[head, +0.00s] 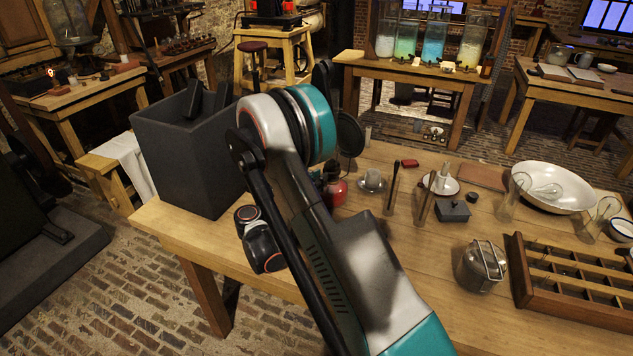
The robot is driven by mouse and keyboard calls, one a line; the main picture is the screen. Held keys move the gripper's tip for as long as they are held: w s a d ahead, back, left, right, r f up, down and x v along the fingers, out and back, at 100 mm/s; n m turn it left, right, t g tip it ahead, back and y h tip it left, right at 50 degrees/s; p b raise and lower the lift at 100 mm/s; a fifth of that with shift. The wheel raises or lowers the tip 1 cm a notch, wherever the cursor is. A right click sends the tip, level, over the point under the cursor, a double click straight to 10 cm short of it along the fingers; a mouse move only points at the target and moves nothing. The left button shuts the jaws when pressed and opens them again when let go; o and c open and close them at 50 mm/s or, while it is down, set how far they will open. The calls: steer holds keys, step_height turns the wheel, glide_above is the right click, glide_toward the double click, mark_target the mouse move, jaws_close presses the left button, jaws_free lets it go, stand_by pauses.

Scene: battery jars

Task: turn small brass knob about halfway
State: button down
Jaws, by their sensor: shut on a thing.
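My arm crosses the middle of the head view, rising from the bottom right to a large teal-banded joint. I cannot make out my gripper; the arm hides the space behind that joint. I cannot pick out the small brass knob in this view. It may be hidden behind my arm or too small to tell. A red rounded vessel (336,193) stands on the wooden workbench (400,258), just right of my arm and partly covered by it.
A dark open box (185,160) stands at the bench's left end. Right of my arm are a metal canister (482,266), a divided wooden tray (578,281), a white bowl (563,203) and a small dark box (453,211). Large jars (433,45) stand on a table behind.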

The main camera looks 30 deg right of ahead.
steer(key=shift+m, duration=8.3)
steer(key=c, duration=1.5)
jaws_free()
steer(key=shift+a, duration=0.1)
steer(key=v, duration=1.2)
